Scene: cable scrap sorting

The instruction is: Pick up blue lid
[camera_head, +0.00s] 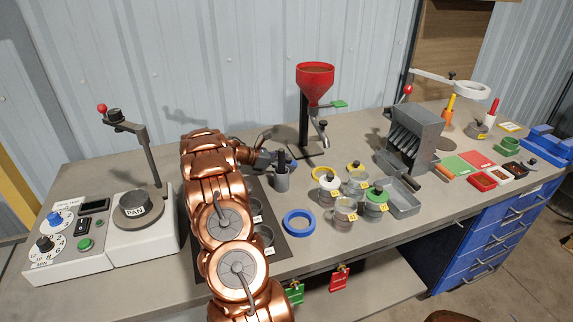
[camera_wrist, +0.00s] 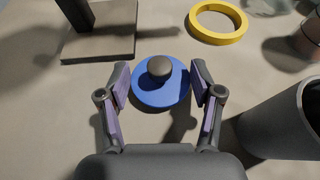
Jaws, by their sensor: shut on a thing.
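The blue lid (camera_wrist: 150,96) is a round disc with a dark round knob (camera_wrist: 159,67) on top, in the middle of the wrist view. My gripper (camera_wrist: 160,78) has one finger on each side of the lid and is shut on it. The lid looks about level, its knob facing the camera. Whether it touches the bench is hard to tell.
A grey cup (camera_wrist: 284,118) stands close on the right in the wrist view. A yellow ring (camera_wrist: 240,35) lies beyond the lid, and the dark base of the funnel stand (camera_wrist: 115,45) is at left. Lidded pots, a blue ring (camera_head: 288,224) and a metal tray (camera_head: 402,203) crowd the bench's middle.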

